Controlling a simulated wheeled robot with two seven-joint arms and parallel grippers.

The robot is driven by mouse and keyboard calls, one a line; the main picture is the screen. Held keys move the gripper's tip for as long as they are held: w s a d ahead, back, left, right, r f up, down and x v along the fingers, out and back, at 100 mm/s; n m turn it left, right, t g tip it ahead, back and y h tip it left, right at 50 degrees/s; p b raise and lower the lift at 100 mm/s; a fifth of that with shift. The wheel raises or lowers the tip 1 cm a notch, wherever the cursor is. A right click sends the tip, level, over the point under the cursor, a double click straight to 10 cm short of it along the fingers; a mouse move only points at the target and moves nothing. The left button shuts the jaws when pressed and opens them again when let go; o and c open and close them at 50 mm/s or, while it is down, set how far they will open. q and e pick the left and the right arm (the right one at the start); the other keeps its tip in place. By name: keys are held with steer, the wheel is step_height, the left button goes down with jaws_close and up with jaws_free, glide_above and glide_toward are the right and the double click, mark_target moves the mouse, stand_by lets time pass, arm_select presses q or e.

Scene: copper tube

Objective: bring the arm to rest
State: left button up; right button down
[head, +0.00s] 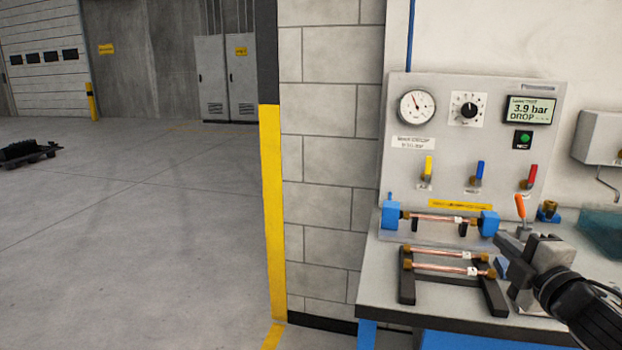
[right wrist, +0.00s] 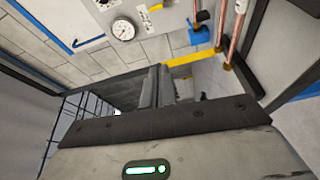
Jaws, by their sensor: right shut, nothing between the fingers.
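My right gripper (head: 508,246) reaches in from the right edge in the head view, over the right part of the bench. In the right wrist view its two fingers (right wrist: 158,86) are together with nothing between them. One copper tube (head: 445,218) lies between the blue clamps (head: 391,214) of the test fixture. Two more copper tubes (head: 450,254) with brass ends lie on a black rack (head: 407,285) in front. The gripper covers part of the bench beside the right clamp. My left gripper is in neither view.
The grey test panel (head: 475,140) stands behind the bench, with a gauge, dial, display reading 3.9 bar DROP, and coloured valve levers. An orange-handled tool (head: 520,207) and a teal bin (head: 601,232) are near the gripper. Open floor (head: 130,230) lies left of the block wall.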

steer(key=s+a+f+m+g+y, duration=0.1)
steer(key=s+a+f+m+g, duration=0.2)
steer(key=f, duration=0.6)
steer(key=s+a+f+m, duration=0.3)
steer(key=s+a+f, duration=0.15)
steer(key=f, duration=0.45)
steer(key=s+a+f+m+g, duration=0.2)
steer(key=s+a+f+m, duration=0.2)
steer(key=s+f, duration=0.3)
steer(key=s+a+f+m+g, duration=0.2)
steer(key=s+a+f+m, duration=0.3)
steer(key=s, duration=0.5)
step_height(320, 180, down, 2)
steer(key=shift+s+a+f+g, duration=0.1)
steer(key=shift+s+a+g, duration=0.25)
steer(key=shift+a, duration=0.9)
steer(key=shift+d, duration=0.1)
